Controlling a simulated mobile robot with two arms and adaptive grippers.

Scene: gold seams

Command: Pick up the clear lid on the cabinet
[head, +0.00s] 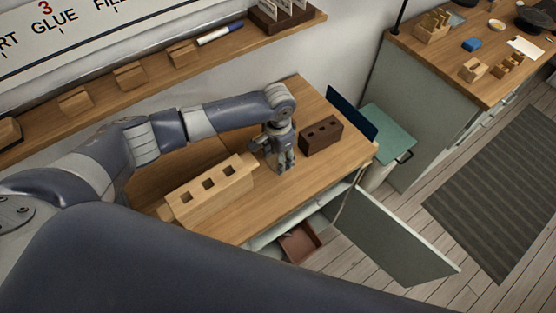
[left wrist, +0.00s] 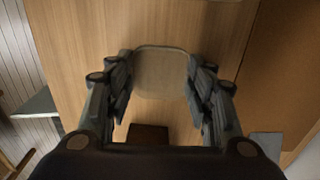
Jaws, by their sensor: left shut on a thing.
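The clear lid (left wrist: 160,75) is a see-through, rounded square plate between the two fingers of my left gripper (left wrist: 160,88) in the left wrist view. The wood grain shows through it. The gripper is shut on its two sides. In the head view my left gripper (head: 281,160) points down over the wooden top of the cabinet (head: 310,98). I cannot make out the lid there, and its height above the top is unclear. My right gripper is not in view.
A light wooden block with square holes (head: 208,190) and a dark brown one (head: 321,136) flank the gripper. A cabinet door (head: 395,235) hangs open at the front, near a reddish tray (head: 299,242). A wall shelf (head: 150,88) runs behind.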

